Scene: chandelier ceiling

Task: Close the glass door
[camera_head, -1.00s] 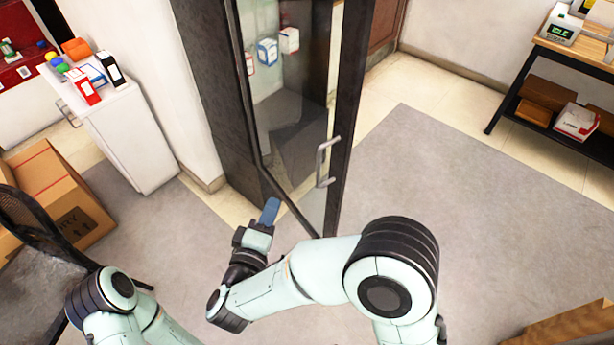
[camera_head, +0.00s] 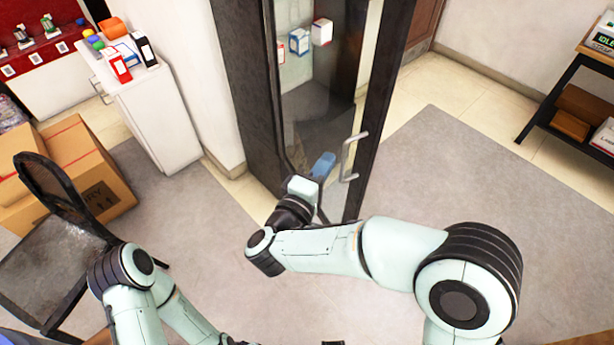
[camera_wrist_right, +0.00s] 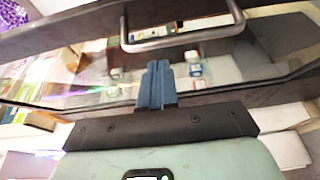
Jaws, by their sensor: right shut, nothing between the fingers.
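The glass door (camera_head: 380,105) has a dark frame, a clear pane and a pale metal handle (camera_head: 350,158). It stands ajar in the head view, with its free edge towards me. My right gripper (camera_head: 323,164) is shut and empty, its blue fingers in front of the lower pane, left of the handle. In the right wrist view the fingers (camera_wrist_right: 157,82) point at the pane just below the handle (camera_wrist_right: 183,40). I cannot tell whether they touch the glass. My left arm shows at the lower left, but its gripper is not in view.
A white cabinet (camera_head: 160,125) with small boxes stands left of the dark door post. A black chair (camera_head: 60,245) and a cardboard box (camera_head: 85,165) are at the left. A shelf table (camera_head: 560,85) is at the right. The grey floor right of the door is clear.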

